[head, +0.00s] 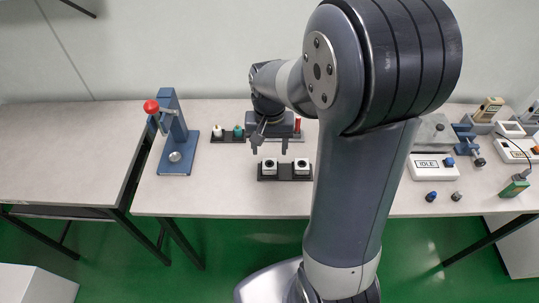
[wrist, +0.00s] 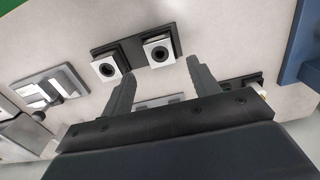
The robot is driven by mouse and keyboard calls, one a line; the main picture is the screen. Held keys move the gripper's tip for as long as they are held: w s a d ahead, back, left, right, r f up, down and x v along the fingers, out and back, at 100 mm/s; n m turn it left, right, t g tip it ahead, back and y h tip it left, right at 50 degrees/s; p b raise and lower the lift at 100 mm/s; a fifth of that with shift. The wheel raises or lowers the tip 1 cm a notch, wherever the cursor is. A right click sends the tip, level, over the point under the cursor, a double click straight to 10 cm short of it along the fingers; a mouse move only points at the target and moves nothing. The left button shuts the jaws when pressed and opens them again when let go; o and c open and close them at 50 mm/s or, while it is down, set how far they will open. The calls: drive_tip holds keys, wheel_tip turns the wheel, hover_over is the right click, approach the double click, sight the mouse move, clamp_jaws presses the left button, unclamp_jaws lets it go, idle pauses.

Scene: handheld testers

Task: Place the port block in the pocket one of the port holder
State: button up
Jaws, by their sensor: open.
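Two white port blocks, each with a dark round hole, sit side by side on a low black port holder (head: 284,171). The left block (head: 270,166) and right block (head: 302,167) stand upright and apart, with black base between them. In the wrist view the holder (wrist: 132,52) shows beyond my fingers, with one block (wrist: 108,69) at its left and another (wrist: 159,51) at its right. My gripper (head: 270,150) is open and empty, pointing down just behind and above the holder. Its fingers (wrist: 161,68) touch neither block. I cannot tell which pocket is one.
A blue press with a red knob (head: 151,106) stands to the left. A black rack (head: 228,138) with white and green pieces is behind left. A grey tester reading IDLE (head: 431,164) and small blue (head: 431,196) and grey knobs are to the right. The table front left is clear.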

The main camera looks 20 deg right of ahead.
wheel_tip(320, 180, up, 6)
drive_tip(key=shift+f, duration=0.1)
